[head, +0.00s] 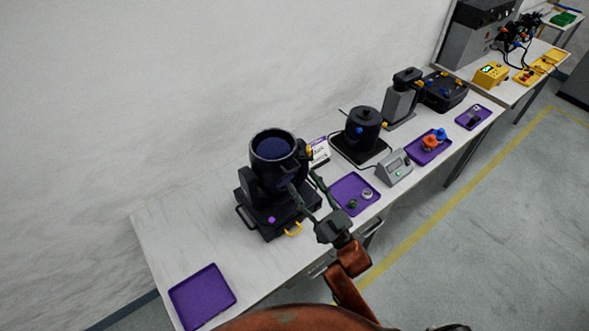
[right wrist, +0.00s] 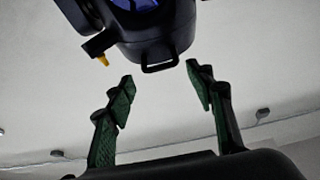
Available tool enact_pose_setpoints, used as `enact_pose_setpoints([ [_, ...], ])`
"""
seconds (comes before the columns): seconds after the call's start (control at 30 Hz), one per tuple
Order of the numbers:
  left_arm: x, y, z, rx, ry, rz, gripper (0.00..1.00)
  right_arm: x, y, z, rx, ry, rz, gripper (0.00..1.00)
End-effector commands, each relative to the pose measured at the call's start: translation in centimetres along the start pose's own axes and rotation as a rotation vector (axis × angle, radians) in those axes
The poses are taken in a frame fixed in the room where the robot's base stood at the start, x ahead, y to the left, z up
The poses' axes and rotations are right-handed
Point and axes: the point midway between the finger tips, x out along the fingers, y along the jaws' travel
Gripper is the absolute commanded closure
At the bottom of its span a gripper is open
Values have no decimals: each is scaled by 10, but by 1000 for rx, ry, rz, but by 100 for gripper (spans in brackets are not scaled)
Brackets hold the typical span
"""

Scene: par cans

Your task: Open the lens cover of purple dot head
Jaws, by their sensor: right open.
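The purple dot head is a black par can (head: 268,178) on a square black base, with a purple dot (head: 271,219) on the base front. Its round front face shows dark blue inside a black rim (head: 273,147); I cannot tell whether this is a clear lens cover or the bare lens. In the right wrist view the head (right wrist: 158,38) fills the top, with a small black loop tab (right wrist: 160,66) at its lower edge. My right gripper (head: 302,180) is open and empty at the head's right front, its fingers apart below the tab (right wrist: 161,78). My left gripper is out of view.
Farther along stand a grey device (head: 394,168) and a second black unit (head: 362,130). A yellow handle (head: 293,229) is on the base.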

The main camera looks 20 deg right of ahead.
Motion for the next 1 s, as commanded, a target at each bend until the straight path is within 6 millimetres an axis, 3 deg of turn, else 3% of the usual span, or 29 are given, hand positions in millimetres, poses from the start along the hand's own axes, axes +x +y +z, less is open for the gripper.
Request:
enact_pose_setpoints([
  [0.1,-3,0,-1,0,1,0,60,22,0,-1,1,2,0,51],
  [0.33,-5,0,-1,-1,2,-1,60,49,0,0,0,0,1,51],
  [0.7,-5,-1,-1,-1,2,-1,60,55,1,1,0,-3,2,51],
  [1.0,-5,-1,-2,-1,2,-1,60,54,1,1,0,-3,3,71],
])
